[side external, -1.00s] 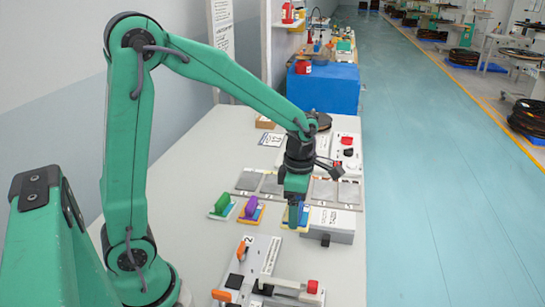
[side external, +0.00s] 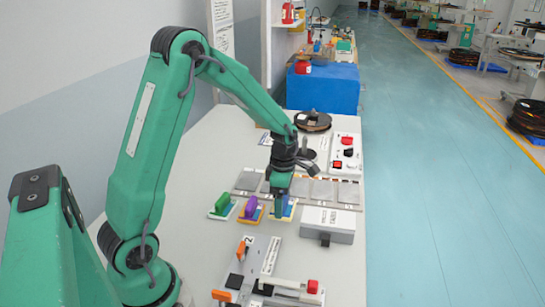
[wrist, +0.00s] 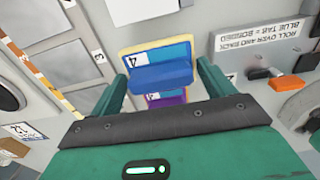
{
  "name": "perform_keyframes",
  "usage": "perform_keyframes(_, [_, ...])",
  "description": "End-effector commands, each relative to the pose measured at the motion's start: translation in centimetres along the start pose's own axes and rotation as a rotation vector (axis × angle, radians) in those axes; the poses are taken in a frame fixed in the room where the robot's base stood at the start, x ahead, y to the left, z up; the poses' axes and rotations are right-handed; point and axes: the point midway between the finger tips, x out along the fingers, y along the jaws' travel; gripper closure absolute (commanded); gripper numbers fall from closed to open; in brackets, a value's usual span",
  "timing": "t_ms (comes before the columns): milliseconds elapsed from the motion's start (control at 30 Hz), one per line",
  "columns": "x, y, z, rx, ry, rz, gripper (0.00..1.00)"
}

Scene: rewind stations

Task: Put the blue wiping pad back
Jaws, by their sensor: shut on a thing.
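The blue wiping pad, a blue block handle on a yellow-edged base with a number label, shows in the wrist view (wrist: 160,75) between my fingers. In the side external view the blue pad (side external: 290,210) is partly hidden by my gripper (side external: 279,207). My gripper, also in the wrist view (wrist: 160,85), points down and is shut on the pad's handle. A purple-handled pad (side external: 250,209) is just left of it and shows beyond it in the wrist view (wrist: 167,98). A green-handled pad (side external: 222,206) is further left. I cannot tell how high the blue pad is above the table.
Several grey square plates (side external: 323,191) lie in a row behind the pads. A white box (side external: 328,224) stands close on the right. A fixture with orange handles (side external: 262,270) is in front. A control box with red knobs (side external: 345,150) and a dark reel (side external: 312,121) are behind.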

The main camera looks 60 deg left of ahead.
Motion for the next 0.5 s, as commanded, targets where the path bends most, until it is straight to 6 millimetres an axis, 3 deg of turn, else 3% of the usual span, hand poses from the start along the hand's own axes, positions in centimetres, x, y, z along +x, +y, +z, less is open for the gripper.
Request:
perform_keyframes(167, [0.3,0.0,0.0,0.000,0.000,-0.001,0.40])
perform_keyframes(500, [3.6,0.0,0.0,0.000,0.001,-0.001,0.40])
